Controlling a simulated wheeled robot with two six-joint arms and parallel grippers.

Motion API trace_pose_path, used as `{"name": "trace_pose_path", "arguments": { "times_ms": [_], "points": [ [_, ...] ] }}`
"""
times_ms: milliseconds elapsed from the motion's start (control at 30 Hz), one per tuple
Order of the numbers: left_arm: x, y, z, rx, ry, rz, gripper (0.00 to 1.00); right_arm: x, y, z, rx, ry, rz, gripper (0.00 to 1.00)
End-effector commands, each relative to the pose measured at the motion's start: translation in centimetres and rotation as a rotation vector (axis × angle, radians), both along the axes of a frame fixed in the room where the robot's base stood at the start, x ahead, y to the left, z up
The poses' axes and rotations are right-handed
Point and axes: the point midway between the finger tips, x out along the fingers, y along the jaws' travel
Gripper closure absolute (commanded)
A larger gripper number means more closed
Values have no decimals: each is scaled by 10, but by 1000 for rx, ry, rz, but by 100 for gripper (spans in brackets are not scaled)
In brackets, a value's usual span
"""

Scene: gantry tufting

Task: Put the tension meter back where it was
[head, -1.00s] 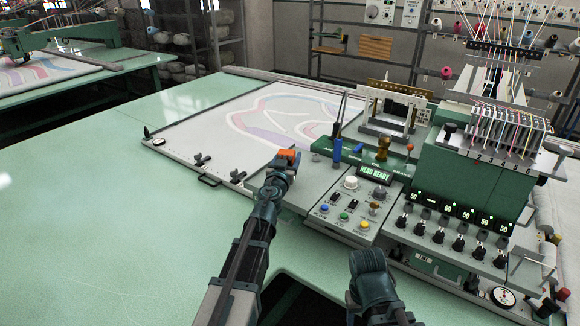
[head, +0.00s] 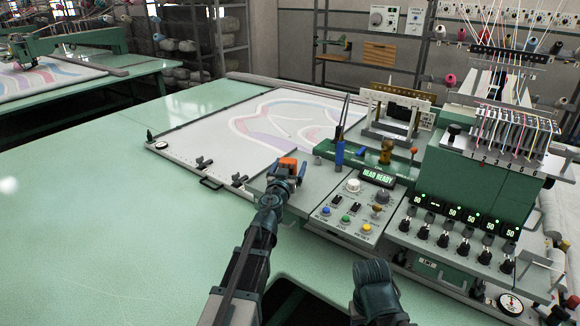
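My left gripper (head: 288,172) is over the near edge of the machine bed, left of the control panel. A small orange boxy thing (head: 287,162) shows at its fingertips and looks held between them; I take it for the tension meter, though its face and markings are hidden. My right gripper (head: 374,280) is low in front of the machine, and its fingers cannot be made out.
The control panel (head: 346,210) has coloured buttons and knobs. A blue-handled tool (head: 339,151) stands upright behind it. The green tufting head (head: 468,190) with threads rises at right. The framed cloth (head: 220,140) lies behind my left gripper. The green table (head: 90,235) is clear at left.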

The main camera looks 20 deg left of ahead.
Motion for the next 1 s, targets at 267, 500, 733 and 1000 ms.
{"name": "trace_pose_path", "arguments": {
  "times_ms": [267,500,733,1000],
  "points": [
    [-8,0,3,0,0,0,6,0,0,3,0,0,0,42],
    [-47,-2,3,0,0,0,6,0,0,3,0,0,0,42],
    [-97,-5,3,0,0,0,6,0,0,3,0,0,0,42],
    [-120,-6,3,0,0,-1,6,0,0,3,0,0,0,42]
  ]
}}
